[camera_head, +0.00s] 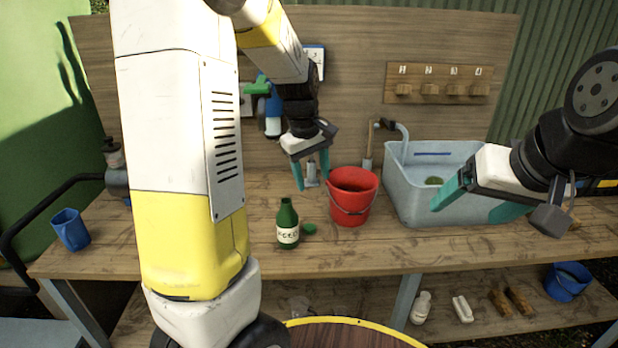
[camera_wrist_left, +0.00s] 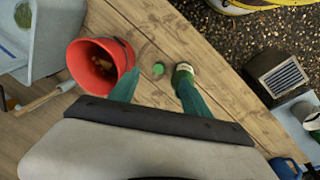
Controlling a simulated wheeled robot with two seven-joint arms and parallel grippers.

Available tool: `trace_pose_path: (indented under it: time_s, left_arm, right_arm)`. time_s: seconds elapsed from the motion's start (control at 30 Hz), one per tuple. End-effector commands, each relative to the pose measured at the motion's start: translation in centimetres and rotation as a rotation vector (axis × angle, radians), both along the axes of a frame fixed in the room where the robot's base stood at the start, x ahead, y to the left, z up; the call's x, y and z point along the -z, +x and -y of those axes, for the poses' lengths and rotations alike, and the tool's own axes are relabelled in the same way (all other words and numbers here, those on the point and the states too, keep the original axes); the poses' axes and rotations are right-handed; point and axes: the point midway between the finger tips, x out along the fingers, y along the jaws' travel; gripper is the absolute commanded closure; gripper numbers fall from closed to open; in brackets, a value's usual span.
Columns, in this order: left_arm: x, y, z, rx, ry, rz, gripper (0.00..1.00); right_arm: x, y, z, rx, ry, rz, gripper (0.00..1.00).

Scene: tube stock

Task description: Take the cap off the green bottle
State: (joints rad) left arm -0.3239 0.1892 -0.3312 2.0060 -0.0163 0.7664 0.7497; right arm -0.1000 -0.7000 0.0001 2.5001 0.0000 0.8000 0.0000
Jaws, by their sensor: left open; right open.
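The green bottle (camera_head: 288,226) stands upright on the workbench, with a pale label and a narrow neck. A small green cap (camera_head: 309,229) lies on the bench just right of it, apart from it. In the left wrist view the bottle (camera_wrist_left: 183,70) and the cap (camera_wrist_left: 158,69) show from above. My left gripper (camera_head: 312,174) is open and empty, above and behind the bottle; its fingers appear on either side of the cap in the left wrist view. My right gripper (camera_head: 476,208) is open and empty in front of the sink.
A red bucket (camera_head: 352,197) stands close to the right of the bottle. The grey sink (camera_head: 408,207) is further right. A blue cup (camera_head: 70,230) stands at the bench's left end. Bare bench lies in front of the bucket.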

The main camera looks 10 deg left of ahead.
Motion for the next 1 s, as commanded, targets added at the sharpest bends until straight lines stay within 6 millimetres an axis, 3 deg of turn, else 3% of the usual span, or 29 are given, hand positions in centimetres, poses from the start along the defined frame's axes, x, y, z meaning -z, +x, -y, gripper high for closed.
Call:
trace_pose_path:
  time_s: [0.03,0.23,0.33,0.5,0.7,1.0]
  left_arm:
    - [-2.2,-1.9,0.0,0.059,-0.022,0.041,0.44]
    - [-7.8,-9.3,0.5,0.328,-0.023,0.202,0.44]
    - [-9.5,-13.2,0.8,0.460,0.015,0.285,0.44]
    - [-10.7,-18.4,1.1,0.637,0.106,0.391,0.44]
    - [-10.7,-21.0,1.3,0.736,0.176,0.441,0.44]
    - [-10.7,-21.2,1.3,0.746,0.184,0.445,0.44]
  right_arm:
    - [0.0,0.0,0.0,0.000,0.000,0.000,0.19]
    - [0.0,0.0,0.0,0.000,0.000,0.000,0.19]
    - [0.0,0.0,0.0,0.000,0.000,0.000,0.19]
    - [0.0,0.0,0.0,0.000,0.000,0.000,0.19]
    - [0.0,0.0,0.0,0.000,0.000,0.000,0.19]
    - [0.0,0.0,0.0,0.000,0.000,0.000,0.19]
